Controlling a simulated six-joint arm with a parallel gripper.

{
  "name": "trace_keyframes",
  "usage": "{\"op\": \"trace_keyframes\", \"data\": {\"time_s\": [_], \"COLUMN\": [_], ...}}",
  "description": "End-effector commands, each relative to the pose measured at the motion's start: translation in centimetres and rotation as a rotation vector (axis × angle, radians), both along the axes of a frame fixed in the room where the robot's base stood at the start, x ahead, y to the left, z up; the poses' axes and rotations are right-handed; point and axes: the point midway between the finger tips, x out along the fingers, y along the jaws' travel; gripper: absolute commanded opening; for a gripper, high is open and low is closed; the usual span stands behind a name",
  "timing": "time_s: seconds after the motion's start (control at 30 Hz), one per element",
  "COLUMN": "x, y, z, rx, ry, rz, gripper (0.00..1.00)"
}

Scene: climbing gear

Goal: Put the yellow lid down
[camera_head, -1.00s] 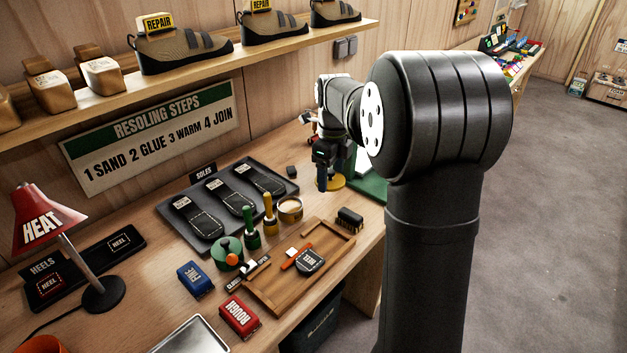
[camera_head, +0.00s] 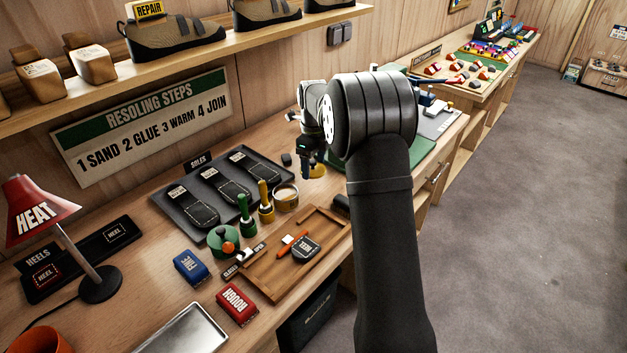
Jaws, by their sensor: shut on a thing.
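The yellow lid (camera_head: 318,171) is a small round disc low over or on the bench, right of the soles tray; I cannot tell whether it touches the wood. My gripper (camera_head: 308,173) is shut on the lid's left side from above, fingers pointing down. An open round tin (camera_head: 286,197) with a tan inside stands just left of and nearer than the lid. My arm hides the bench to the right of the lid.
Yellow-handled (camera_head: 265,204) and green-handled (camera_head: 246,216) tools stand left of the tin. The black soles tray (camera_head: 165,203) lies behind them. A wooden tray (camera_head: 258,279) with a heel piece lies in front. A dark block (camera_head: 286,159) sits near the gripper. Little bare bench surrounds the lid.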

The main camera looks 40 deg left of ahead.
Motion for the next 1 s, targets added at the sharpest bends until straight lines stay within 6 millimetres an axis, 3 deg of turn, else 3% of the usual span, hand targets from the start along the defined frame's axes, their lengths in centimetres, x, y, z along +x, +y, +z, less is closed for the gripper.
{"op": "trace_keyframes", "data": {"time_s": [0.4, 0.8, 0.83, 0.93, 1.0], "x": [0.0, 0.0, 0.0, 0.0, 0.0], "y": [-0.1, 0.0, 0.0, 0.0, 0.0], "z": [-5.6, -6.2, -6.2, -6.2, -6.2], "rx": [-0.001, 0.001, 0.001, 0.001, 0.001], "ry": [0.002, 0.000, -0.001, -0.001, -0.001], "rz": [0.000, 0.000, 0.000, 0.000, 0.000], "gripper": [0.48, 0.48, 0.72, 0.91, 0.92]}}
